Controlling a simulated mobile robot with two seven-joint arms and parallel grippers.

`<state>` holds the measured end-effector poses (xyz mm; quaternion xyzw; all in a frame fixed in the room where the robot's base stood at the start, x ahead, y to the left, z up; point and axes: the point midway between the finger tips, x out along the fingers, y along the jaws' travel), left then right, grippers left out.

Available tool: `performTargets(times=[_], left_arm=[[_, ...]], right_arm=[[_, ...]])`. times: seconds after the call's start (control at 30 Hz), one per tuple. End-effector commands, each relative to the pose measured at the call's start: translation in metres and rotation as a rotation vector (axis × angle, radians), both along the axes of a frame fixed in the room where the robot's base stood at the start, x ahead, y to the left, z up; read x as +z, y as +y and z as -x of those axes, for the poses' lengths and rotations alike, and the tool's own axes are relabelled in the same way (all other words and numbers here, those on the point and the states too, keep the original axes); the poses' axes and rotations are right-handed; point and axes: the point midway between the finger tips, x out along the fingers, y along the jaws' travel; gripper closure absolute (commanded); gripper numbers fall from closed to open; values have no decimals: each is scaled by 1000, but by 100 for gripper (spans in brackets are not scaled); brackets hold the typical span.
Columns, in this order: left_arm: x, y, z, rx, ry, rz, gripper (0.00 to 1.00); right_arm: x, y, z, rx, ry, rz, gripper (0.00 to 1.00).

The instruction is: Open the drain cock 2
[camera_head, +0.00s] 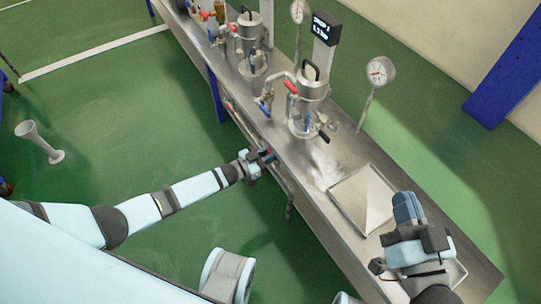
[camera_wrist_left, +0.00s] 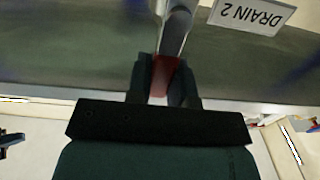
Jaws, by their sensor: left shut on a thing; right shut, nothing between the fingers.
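My left gripper (camera_head: 263,158) is at the front edge of the bench, its arm coming in from the left. In the left wrist view the gripper (camera_wrist_left: 163,88) is shut on the red handle of drain cock 2 (camera_wrist_left: 164,72), which shows between the two dark fingers. The metal body of the cock runs up from the handle. A white label (camera_wrist_left: 250,14) reading "DRAIN 2", upside down, is next to it. In the head view the gripper mostly hides the handle. My right gripper (camera_head: 407,208) is shut and empty above the near right end of the bench.
The steel bench (camera_head: 318,170) carries a lidded vessel (camera_head: 311,100) with red and blue handles, another vessel (camera_head: 252,62) farther back, and a gauge (camera_head: 380,72) on a post. A square tray (camera_head: 345,190) lies near my right gripper. The green floor left of the bench is mostly clear.

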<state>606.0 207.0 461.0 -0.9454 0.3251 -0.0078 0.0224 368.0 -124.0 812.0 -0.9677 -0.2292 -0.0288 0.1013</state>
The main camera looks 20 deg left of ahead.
Motion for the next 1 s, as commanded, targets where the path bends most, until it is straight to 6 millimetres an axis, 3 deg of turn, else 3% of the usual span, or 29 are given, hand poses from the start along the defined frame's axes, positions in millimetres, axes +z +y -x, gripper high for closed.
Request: performTargets(times=[0.67, 0.7, 0.8, 1.0], left_arm=[[-1, 4, -2, 2, 42, 49, 100], [-1, 4, -2, 2, 42, 49, 75], [-1, 4, -2, 2, 41, 49, 53], [0, 3, -2, 1, 39, 49, 53]], right_arm=[[-2, -1, -1, -4, 6, 4, 100], [-2, -1, -1, -4, 6, 4, 100], [-2, -1, -1, -4, 6, 4, 100], [-1, -1, -1, -4, 4, 3, 100]])
